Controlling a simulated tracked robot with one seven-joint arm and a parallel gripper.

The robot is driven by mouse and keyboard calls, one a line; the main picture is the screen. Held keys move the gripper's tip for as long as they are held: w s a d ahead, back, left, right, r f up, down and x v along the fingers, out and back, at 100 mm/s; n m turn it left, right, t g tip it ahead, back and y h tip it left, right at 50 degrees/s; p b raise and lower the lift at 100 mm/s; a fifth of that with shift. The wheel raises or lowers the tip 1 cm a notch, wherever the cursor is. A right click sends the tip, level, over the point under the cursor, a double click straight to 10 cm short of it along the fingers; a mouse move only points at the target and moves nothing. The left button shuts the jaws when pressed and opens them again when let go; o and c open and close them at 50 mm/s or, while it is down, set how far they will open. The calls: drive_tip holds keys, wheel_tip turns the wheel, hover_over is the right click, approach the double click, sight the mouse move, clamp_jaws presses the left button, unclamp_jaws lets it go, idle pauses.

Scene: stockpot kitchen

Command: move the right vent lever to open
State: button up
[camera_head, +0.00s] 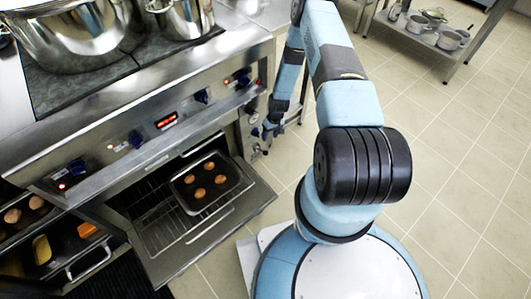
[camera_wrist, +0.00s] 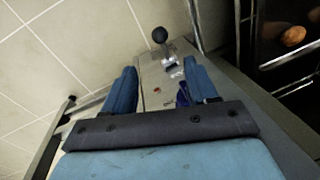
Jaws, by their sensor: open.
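A lever with a black ball knob (camera_wrist: 160,35) stands out from a grey metal panel (camera_wrist: 150,75) in the wrist view. My gripper (camera_wrist: 160,66) is open, with its two blue fingers apart and nothing between them but the panel behind. The knob lies beyond the fingertips, roughly centred between them, and does not appear to be touched. In the head view my gripper (camera_head: 268,130) is at the right end of the stove front, beside the narrow panel (camera_head: 250,122). The lever is too small and partly covered to make out clearly there.
A blue knob (camera_wrist: 182,95) and a red mark sit on the panel near the right finger. The oven door (camera_head: 225,228) hangs open left of my arm, with a tray (camera_head: 187,198) of several round baked items. Pots stand on the stove.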

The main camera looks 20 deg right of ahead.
sight(266, 151)
drive_tip(key=a+f, duration=0.1)
drive_tip(key=f, duration=0.8)
drive_tip(key=s+a+f, duration=0.1)
drive_tip(key=f, duration=0.4)
drive_tip(key=shift+a+f, duration=0.3)
drive_tip(key=shift+f, duration=0.05)
drive_tip(key=shift+c, duration=0.4)
clamp_jaws()
